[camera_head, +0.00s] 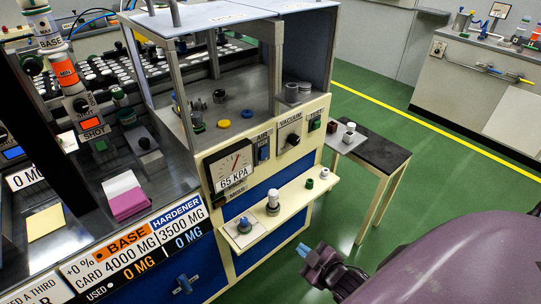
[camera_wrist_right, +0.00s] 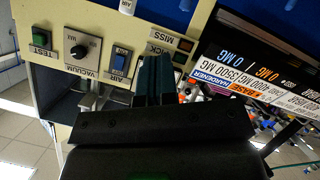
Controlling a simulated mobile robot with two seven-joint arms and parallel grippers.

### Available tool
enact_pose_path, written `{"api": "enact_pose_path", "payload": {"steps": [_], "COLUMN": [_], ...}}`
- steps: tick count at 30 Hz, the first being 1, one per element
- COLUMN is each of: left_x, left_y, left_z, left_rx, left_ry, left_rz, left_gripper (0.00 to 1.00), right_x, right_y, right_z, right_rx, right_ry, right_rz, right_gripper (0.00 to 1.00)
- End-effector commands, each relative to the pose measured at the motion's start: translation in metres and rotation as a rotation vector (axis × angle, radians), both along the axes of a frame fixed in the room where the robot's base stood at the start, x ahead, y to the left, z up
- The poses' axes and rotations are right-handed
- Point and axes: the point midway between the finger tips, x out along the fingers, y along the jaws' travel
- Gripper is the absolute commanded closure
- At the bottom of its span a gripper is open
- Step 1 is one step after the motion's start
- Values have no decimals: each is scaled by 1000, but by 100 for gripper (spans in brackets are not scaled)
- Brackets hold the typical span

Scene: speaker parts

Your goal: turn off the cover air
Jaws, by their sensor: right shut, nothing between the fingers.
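The cover air control appears to be the blue rocker switch (camera_head: 263,152) under the AIR label on the cream front panel (camera_head: 312,112) of the cabinet. The blue switch also shows in the right wrist view (camera_wrist_right: 120,63), upside down, left of my fingers; its on or off position is too small to tell. My right gripper (camera_head: 307,252) is in front of the cabinet, low and right of the small shelf, apart from the switch. In the right wrist view its dark fingers (camera_wrist_right: 154,78) are shut and empty, pointing towards the panel. My left gripper is not in view.
Beside the switch are a VACUUM knob (camera_head: 292,140), a green TEST button (camera_head: 314,125) and a gauge (camera_head: 232,166) reading 65 KPA. A cream shelf (camera_head: 290,205) with small parts juts out below. A dark side table (camera_head: 372,152) stands to the right. Green floor lies beyond.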

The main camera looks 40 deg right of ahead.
Motion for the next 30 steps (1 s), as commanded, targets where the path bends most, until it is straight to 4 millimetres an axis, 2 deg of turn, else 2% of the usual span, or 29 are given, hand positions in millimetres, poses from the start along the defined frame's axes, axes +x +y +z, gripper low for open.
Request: {"api": "enact_pose_path", "payload": {"steps": [1,6,12,17,26,30], "left_x": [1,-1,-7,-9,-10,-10], "left_y": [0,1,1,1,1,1], "left_z": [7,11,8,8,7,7], "left_rx": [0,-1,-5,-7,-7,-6], "left_ry": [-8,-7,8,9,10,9], "left_rz": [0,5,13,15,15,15], "left_gripper": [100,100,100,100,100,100], "right_x": [21,70,101,107,108,115], "right_y": [-14,-48,-70,-74,-74,-73], "right_z": [17,60,95,102,102,103], "right_rx": [-131,-578,-927,-1019,-1020,-1019], "right_ry": [-76,-291,-444,-480,-480,-482], "right_rz": [46,168,227,239,240,239], "right_gripper": [100,100,100,100,100,100]}}
